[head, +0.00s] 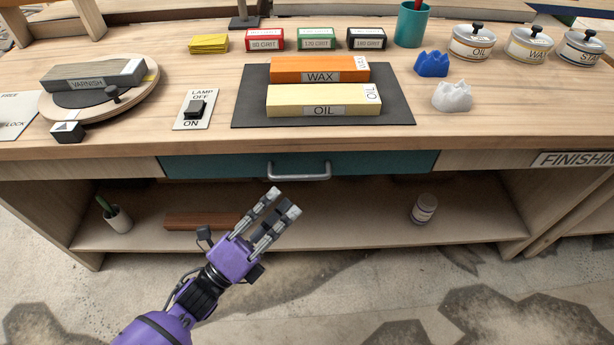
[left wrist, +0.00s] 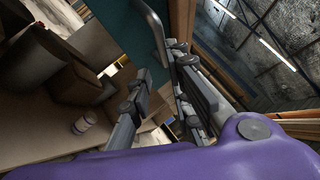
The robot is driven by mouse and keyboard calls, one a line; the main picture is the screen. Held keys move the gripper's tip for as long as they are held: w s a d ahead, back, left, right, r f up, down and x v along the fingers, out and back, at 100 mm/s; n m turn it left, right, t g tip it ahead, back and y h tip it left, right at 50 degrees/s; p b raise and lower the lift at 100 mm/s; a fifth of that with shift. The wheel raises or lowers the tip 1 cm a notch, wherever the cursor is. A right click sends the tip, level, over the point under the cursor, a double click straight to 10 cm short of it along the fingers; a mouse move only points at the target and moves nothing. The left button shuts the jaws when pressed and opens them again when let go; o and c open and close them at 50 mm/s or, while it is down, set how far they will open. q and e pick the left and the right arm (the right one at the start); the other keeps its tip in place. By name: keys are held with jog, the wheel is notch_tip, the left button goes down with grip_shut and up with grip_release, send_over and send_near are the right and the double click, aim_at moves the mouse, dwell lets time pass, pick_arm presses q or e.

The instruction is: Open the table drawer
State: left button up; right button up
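The table drawer has a teal front (head: 225,165) under the tabletop's front edge and looks shut. Its silver bar handle (head: 299,177) is at the middle of the front. In the left wrist view the teal front (left wrist: 134,38) is ahead and the handle (left wrist: 155,28) is near the fingertips. My left gripper (head: 283,202) is purple with grey fingers, open and empty, just below and slightly left of the handle. Its two fingers are apart in the left wrist view (left wrist: 157,62). I cannot tell whether a fingertip touches the handle. My right gripper is in neither view.
The tabletop (head: 200,145) holds a dark mat with WAX and OIL blocks, a lamp switch (head: 195,110), a turntable, boxes and tins. The lower shelf (head: 350,225) holds a cup (head: 116,217), a brown board and a jar (head: 423,208). The floor in front is clear.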

aim_at(308, 176)
pick_arm(q)
jog(key=shift+m+h, duration=0.5)
jog(key=shift+m, duration=0.2)
jog(key=x, duration=0.8)
jog(key=shift+w+d+r, duration=0.15)
jog(key=shift+w+r, duration=0.05)
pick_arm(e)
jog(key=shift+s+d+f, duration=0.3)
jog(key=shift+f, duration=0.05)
pick_arm(q)
grip_shut()
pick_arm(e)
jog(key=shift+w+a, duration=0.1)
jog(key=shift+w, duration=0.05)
